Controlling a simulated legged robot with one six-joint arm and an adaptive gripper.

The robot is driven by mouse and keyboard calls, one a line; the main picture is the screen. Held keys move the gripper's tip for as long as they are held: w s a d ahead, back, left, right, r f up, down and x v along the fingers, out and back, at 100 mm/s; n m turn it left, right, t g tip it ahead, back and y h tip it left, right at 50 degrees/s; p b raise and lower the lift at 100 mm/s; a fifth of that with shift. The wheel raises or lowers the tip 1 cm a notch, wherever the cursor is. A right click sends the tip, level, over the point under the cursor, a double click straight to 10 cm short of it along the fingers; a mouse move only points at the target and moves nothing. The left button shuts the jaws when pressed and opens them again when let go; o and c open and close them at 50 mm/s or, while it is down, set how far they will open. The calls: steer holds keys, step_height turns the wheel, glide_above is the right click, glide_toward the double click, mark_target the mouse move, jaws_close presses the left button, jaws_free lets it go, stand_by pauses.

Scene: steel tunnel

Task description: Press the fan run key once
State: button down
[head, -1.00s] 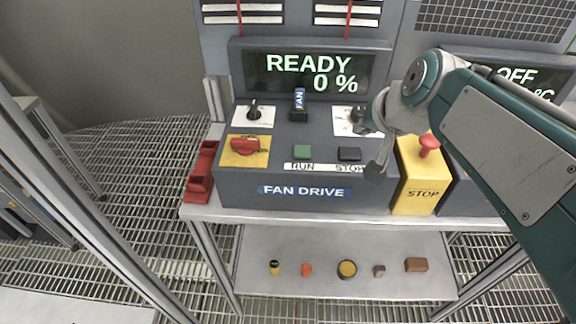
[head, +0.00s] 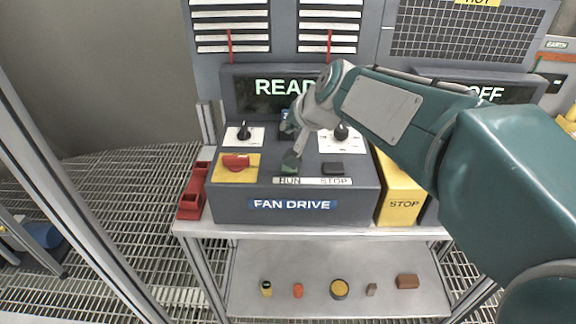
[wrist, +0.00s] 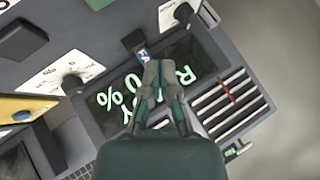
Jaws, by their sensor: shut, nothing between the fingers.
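The fan drive box (head: 340,207) stands on a bench, with a green key (head: 288,169) above the RUN label and a black key (head: 332,169) above STOP. My gripper (head: 293,156) is shut and empty, its tips pointing down and overlapping the green key in the head view. Contact cannot be told. In the wrist view my gripper (wrist: 158,68) appears over the panel, with the green key (wrist: 98,3) cut by the top edge and the black key (wrist: 22,40) at left. The display (wrist: 118,92) reads READY 0 %; my arm partly covers it in the head view.
A red rotary switch (head: 236,162), black knobs (head: 244,132) and a blue FAN-tagged switch (head: 287,127) share the panel. A yellow STOP box (head: 400,195) stands at right, partly behind my arm. Several small items lie on the lower shelf (head: 240,305).

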glide_toward(279, 161)
steer(key=shift+x, duration=2)
steer(key=shift+f, duration=0.25)
steer(key=shift+f, duration=0.5)
stand_by(0.5)
steer(key=shift+r, duration=0.9)
steer(key=shift+r, duration=0.1)
steer(key=shift+r, duration=2.45)
